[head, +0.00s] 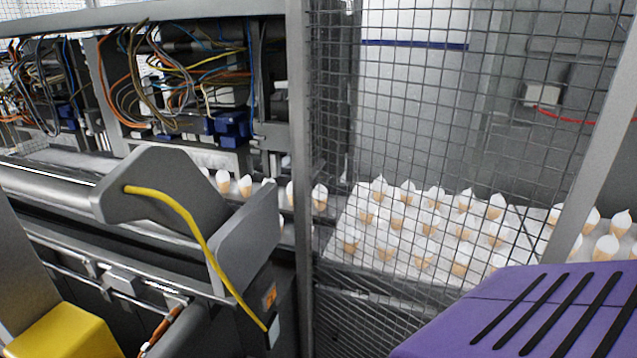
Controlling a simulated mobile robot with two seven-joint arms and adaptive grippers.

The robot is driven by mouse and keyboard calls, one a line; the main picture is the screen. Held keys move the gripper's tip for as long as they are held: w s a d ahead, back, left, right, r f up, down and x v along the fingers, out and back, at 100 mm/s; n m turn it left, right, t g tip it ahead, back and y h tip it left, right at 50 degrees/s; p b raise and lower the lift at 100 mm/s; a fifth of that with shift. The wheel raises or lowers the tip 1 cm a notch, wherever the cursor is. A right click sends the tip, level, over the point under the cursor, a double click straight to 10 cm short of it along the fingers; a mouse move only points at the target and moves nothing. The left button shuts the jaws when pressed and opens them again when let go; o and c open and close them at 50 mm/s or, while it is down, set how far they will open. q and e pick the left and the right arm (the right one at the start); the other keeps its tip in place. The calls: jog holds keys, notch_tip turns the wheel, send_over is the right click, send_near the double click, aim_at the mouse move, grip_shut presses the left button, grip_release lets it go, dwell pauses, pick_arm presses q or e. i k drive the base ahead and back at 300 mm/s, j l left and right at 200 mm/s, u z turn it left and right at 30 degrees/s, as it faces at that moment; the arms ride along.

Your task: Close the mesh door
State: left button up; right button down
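The mesh door (415,130) is a dark wire grid in a grey metal frame, right of the middle in the head view. A grey upright post (299,130) stands along its left side, and a slanted grey frame bar (597,145) runs down its right side. White and tan cones (461,262) in rows on a white tray (388,272) show through the mesh. I cannot tell how far the door stands from its closed position. Neither of my grippers is in view, and nothing of mine is seen touching the door.
Left of the post is a machine with loose coloured wires (165,75) and a row of cones. A grey angled bracket (160,190) carries a yellow cable (190,222). A vented purple housing (535,315) fills the bottom right. A yellow block (65,333) is at bottom left.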

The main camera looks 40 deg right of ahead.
aim_at(616, 114)
jog(key=k+l+u, duration=0.1)
jog(key=k+l, duration=0.2)
jog(key=l, duration=0.2)
jog(key=k+l, duration=0.35)
jog(key=k+l+u, duration=0.15)
jog(key=k+l, duration=0.15)
jog(key=l, duration=0.25)
jog(key=k+l, duration=0.15)
jog(key=l, duration=0.15)
jog(key=k+l+u, duration=0.1)
jog(key=l, duration=0.25)
jog(key=k+l, duration=0.2)
jog(key=l+u, duration=0.05)
jog(key=l, duration=0.05)
